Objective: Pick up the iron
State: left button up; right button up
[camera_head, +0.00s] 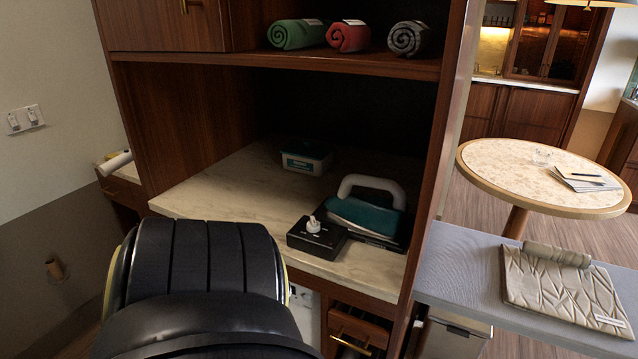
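The iron (365,217) has a teal body and a white looped handle. It rests on a dark base (378,240) on the marble-topped shelf inside the wooden cabinet, near the right side wall. A black box with a white knob (316,238) sits just to its left. The handle faces up and nothing touches it. Neither of my grippers shows. A large black part of my arm fills the lower left of the view and hides what lies behind it.
A white and teal tub (305,157) stands further back on the marble shelf (225,192). The upper shelf (275,59) with rolled towels hangs above. The cabinet's right wall (440,150) stands close to the iron. The shelf's left front is clear. A grey bench (460,275) is at right.

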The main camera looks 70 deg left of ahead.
aim_at(381, 217)
jog(key=k, duration=0.5)
jog(key=u, duration=1.2)
jog(key=i, duration=0.5)
